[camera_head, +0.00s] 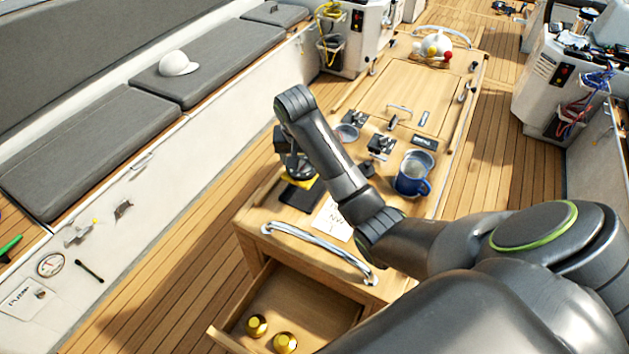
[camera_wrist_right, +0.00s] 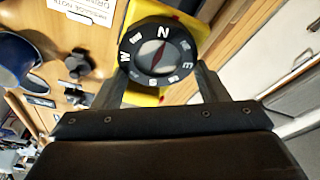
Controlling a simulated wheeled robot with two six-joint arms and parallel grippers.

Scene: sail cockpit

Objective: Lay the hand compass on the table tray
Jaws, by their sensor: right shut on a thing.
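The hand compass (camera_wrist_right: 157,58) has a black dial ring with white letters and a yellow body. In the right wrist view it sits between the two fingers of my right gripper (camera_wrist_right: 160,80), which is shut on it. In the head view my right gripper (camera_head: 293,160) is over the near left part of the wooden table (camera_head: 400,92); only a little yellow of the compass (camera_head: 315,183) shows there. A dark square pad (camera_head: 299,197) lies just below the compass; I cannot tell whether they touch, or whether this is the table tray. My left gripper is not in view.
A blue mug (camera_head: 411,178), a white printed card (camera_head: 333,219) and small black fittings (camera_head: 381,145) are on the table near my right arm. An open drawer (camera_head: 300,300) holds two gold round things. A metal rail (camera_head: 318,247) runs along the table's near edge.

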